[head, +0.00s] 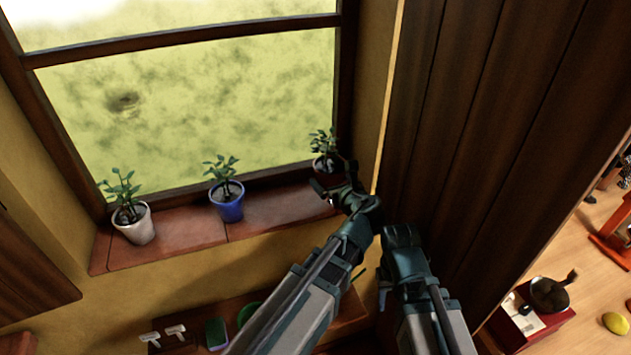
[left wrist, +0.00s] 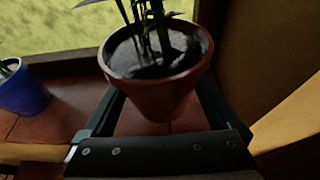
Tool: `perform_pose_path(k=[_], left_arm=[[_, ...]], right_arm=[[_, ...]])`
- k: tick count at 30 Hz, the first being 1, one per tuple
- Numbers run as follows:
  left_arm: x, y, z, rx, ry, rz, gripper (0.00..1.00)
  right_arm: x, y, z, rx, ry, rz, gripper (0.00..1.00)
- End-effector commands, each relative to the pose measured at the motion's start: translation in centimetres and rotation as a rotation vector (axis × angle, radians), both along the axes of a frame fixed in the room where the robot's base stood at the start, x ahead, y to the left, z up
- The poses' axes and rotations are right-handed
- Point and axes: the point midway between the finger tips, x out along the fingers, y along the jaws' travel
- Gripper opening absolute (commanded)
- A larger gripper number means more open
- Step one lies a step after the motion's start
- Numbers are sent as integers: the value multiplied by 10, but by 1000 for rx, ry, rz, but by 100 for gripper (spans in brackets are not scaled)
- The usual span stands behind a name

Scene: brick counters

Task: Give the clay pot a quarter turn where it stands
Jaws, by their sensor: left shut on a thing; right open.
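The clay pot (head: 322,168), reddish brown with a green leafy plant, stands upright at the right end of the windowsill. My left gripper (head: 340,188) reaches it from the front. In the left wrist view the clay pot (left wrist: 155,98) sits between the two dark fingers of my left gripper (left wrist: 160,112), which is shut on it. The pot's lower part and base are mostly hidden by the gripper. My right gripper (head: 400,236) is open and empty below and to the right of the pot, clear of it.
A blue pot (head: 229,207) and a white pot (head: 138,227), both with plants, stand to the left on the brick sill (head: 185,235). A dark wooden panel (head: 470,130) stands close on the right. A lower shelf (head: 190,322) holds small items.

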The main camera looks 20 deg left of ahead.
Motion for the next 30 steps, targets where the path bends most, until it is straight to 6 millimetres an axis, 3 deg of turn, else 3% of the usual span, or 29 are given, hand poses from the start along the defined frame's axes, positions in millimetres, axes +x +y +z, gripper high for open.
perform_pose_path(k=[5,12,30], left_arm=[[2,10,-11,-6,7,-67,0],[12,31,-35,-10,14,-295,0],[18,44,-39,1,-2,-418,0]], right_arm=[[0,0,-9,0,0,0,50],[0,0,-31,0,0,0,50],[0,0,-40,0,0,0,50]])
